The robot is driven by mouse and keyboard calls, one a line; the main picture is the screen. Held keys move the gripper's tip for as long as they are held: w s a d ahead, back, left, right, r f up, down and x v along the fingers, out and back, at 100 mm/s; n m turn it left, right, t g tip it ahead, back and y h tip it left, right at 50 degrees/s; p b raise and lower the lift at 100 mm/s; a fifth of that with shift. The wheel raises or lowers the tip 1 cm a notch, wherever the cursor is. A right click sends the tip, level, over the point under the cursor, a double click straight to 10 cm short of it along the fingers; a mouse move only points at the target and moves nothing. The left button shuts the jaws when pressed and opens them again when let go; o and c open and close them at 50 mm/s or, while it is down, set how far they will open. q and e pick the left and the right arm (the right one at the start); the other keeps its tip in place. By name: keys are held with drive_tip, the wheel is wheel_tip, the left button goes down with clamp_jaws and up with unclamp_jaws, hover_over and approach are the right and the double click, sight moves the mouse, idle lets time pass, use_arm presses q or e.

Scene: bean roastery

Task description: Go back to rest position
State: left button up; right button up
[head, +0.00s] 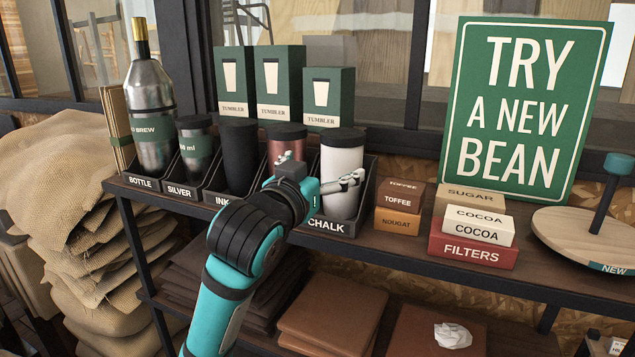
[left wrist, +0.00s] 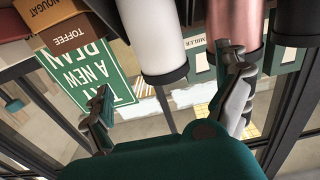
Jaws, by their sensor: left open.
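My left gripper (head: 352,181) is in front of the shelf, at the white tumbler (head: 342,160) in the slot labelled CHALK. Its fingers point right in the head view, and I cannot tell there whether they touch the tumbler. In the left wrist view the two fingers (left wrist: 168,100) are spread apart with nothing held between them. The white tumbler (left wrist: 150,45) shows beyond them, with a copper-coloured tumbler (left wrist: 235,30) to its right. The copper tumbler (head: 287,146) stands upright left of the white one, partly hidden by my wrist. My right gripper is not in view.
Black and silver tumblers and a bottle (head: 152,105) stand left along the shelf. Toffee and nougat boxes (head: 399,208) and stacked cocoa boxes (head: 477,231) are right of the white tumbler. A green sign (head: 525,105) stands behind. Brown packs (head: 335,312) lie on the lower shelf.

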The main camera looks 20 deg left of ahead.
use_arm(q)
drive_tip(key=shift+s, duration=0.8)
